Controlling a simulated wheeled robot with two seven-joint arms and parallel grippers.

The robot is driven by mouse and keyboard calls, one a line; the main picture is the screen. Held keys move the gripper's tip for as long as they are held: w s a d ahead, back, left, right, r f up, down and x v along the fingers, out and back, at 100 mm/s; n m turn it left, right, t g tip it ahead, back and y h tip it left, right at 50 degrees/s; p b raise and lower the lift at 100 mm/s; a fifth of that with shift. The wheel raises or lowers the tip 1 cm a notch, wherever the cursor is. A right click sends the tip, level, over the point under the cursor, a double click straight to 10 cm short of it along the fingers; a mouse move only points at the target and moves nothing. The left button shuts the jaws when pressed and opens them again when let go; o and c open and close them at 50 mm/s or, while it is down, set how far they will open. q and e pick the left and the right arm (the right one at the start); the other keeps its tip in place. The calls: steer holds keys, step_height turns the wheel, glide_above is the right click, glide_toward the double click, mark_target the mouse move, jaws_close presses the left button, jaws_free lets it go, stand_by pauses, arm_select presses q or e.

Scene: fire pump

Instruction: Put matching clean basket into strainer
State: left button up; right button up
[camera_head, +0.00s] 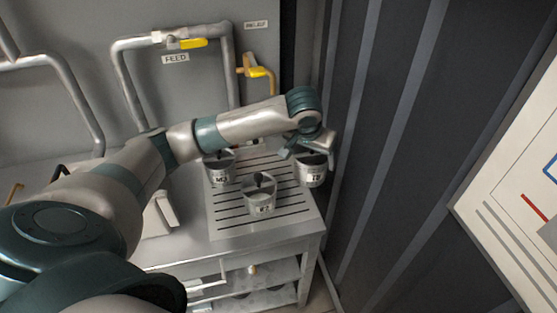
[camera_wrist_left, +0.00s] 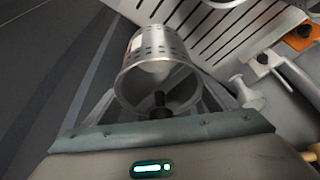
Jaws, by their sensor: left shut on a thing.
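My left gripper (camera_head: 312,148) is at the right end of the slotted rack and is shut on the rightmost metal basket (camera_head: 312,172), by its dark top knob. In the left wrist view this basket (camera_wrist_left: 160,62) is a perforated steel cup with a pale label, and its black knob (camera_wrist_left: 160,106) is close to the gripper. Two similar labelled baskets, a front one (camera_head: 259,200) and a back left one (camera_head: 219,171), stand on the rack. Their labels are too small to read surely. I cannot make out the strainer. My right gripper is not in view.
The slotted rack (camera_head: 285,208) tops a metal bench with a lower shelf (camera_head: 262,280). Grey pipes with a yellow-handled valve (camera_head: 192,43) and a FEED label run behind. A dark ribbed wall (camera_head: 400,130) stands close on the right, with a white board (camera_head: 510,190).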

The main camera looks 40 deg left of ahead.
arm_select(q)
steer(key=a+f+p, duration=0.2)
steer(key=a+f, duration=0.3)
steer(key=a, duration=0.4)
steer(key=shift+a+f, duration=0.15)
steer(key=shift+f, duration=0.1)
steer(key=shift+f+p, duration=0.1)
steer(key=shift+p, duration=0.2)
step_height(320, 180, down, 3)
steer(key=shift+r+p, duration=0.2)
steer(key=shift+p, duration=0.45)
steer(key=shift+f, duration=0.6)
steer(key=o, duration=1.2)
steer(key=shift+f, duration=0.1)
